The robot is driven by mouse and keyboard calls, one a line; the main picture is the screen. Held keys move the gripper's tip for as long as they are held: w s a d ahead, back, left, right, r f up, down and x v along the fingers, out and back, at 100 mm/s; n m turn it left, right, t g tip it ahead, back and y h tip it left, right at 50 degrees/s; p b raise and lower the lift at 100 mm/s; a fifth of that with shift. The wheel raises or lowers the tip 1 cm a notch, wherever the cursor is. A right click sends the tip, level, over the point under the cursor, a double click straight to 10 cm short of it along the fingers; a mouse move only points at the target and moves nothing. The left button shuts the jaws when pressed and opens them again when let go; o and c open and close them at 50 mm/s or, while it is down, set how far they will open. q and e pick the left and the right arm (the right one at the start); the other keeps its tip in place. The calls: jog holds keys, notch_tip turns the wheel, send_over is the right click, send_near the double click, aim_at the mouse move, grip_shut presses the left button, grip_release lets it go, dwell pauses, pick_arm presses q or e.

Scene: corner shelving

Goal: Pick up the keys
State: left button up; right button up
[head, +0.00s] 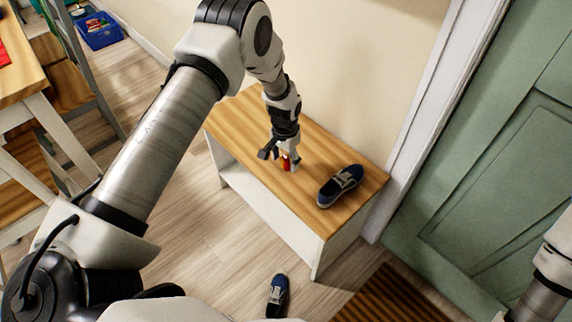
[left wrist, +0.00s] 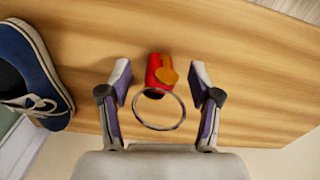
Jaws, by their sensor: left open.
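The keys (left wrist: 160,72) lie on the wooden bench top. They show a red piece with an orange tag and a metal ring. In the head view the red part of the keys (head: 286,163) shows at the fingertips of my left gripper (head: 277,158). In the left wrist view my left gripper (left wrist: 160,85) is open. Its fingers stand on either side of the keys, with a gap on both sides. The ring lies nearer the palm than the red piece. My right gripper is not in view; only part of my right arm shows at the right edge.
A blue shoe (head: 340,186) stands on the bench (head: 310,143) to the right of the keys; it also shows in the left wrist view (left wrist: 24,77). Another shoe (head: 277,295) lies on the floor by a brown mat (head: 388,300). A wall is behind the bench, a green door (head: 490,150) right.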

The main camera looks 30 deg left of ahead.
aim_at(285, 157)
pick_arm(q)
jog(key=c, duration=1)
jog(key=shift+c, duration=0.2)
jog(key=shift+r, duration=0.25)
notch_tip(285, 157, up, 3)
jog(key=shift+r+p, duration=0.15)
jog(key=shift+p, duration=0.4)
jog(key=s+d+r, duration=0.1)
jog(key=s+d, duration=0.7)
jog(key=s, duration=0.5)
jog(key=shift+s+d, duration=0.3)
